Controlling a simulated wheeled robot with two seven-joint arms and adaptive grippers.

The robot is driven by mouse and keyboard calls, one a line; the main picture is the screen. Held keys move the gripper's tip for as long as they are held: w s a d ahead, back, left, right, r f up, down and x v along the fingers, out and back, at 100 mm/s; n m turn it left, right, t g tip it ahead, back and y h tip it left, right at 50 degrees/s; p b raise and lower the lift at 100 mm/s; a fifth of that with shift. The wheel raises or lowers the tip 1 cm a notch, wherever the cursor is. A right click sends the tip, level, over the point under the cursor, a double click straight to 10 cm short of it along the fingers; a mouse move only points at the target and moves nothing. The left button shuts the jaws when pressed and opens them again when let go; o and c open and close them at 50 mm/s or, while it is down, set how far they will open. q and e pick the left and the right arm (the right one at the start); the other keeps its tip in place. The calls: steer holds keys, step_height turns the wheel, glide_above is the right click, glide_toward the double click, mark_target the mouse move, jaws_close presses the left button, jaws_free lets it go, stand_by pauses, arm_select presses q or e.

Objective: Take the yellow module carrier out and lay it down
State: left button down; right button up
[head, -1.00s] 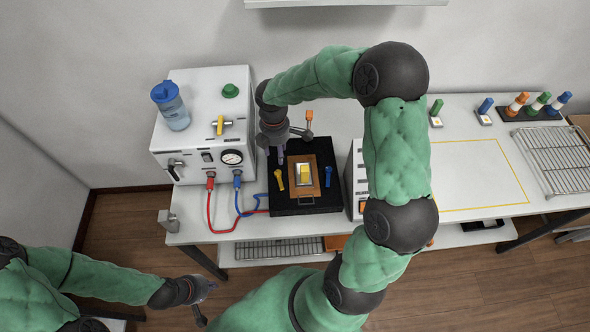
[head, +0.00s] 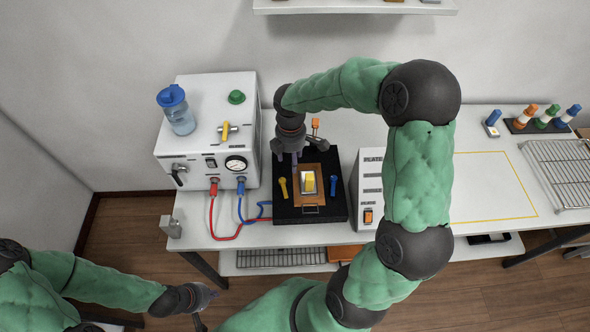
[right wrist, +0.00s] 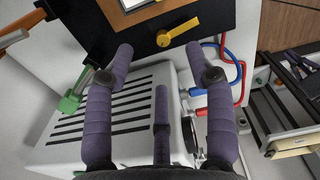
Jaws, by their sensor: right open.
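The yellow module (head: 309,183) sits in a silver frame on an orange-brown carrier plate (head: 310,200), which lies in the black fixture (head: 282,214) on the bench. A thin handle loop shows at the plate's near edge. My right gripper (head: 291,158) is over the fixture's back left part, beside the plate and not touching it. In the right wrist view its fingers (right wrist: 160,62) are spread and empty; a corner of the plate (right wrist: 142,4) shows at the top edge. My left gripper (head: 204,303) is low at the left, off the bench, with its fingers apart and empty.
A yellow knob (head: 283,187) and a blue knob (head: 333,185) flank the plate. A white gauge box (head: 200,145) with red and blue hoses stands left, a white slotted box (head: 368,180) right. A yellow-outlined area (head: 490,185) of the bench is clear.

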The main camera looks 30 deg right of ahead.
steer(key=m+b, duration=0.2)
glide_above(310, 176)
steer(key=shift+a+r, duration=0.1)
steer(key=shift+r, duration=0.25)
steer(key=shift+s+f, duration=0.1)
step_height(310, 176, down, 10)
steer(key=b, duration=0.3)
steer(key=shift+f, duration=0.2)
steer(key=shift+c, duration=0.3)
jaws_close()
steer(key=shift+o, duration=0.3)
jaws_free()
step_height(310, 176, up, 11)
steer(key=p, duration=0.2)
steer(key=shift+p, duration=0.35)
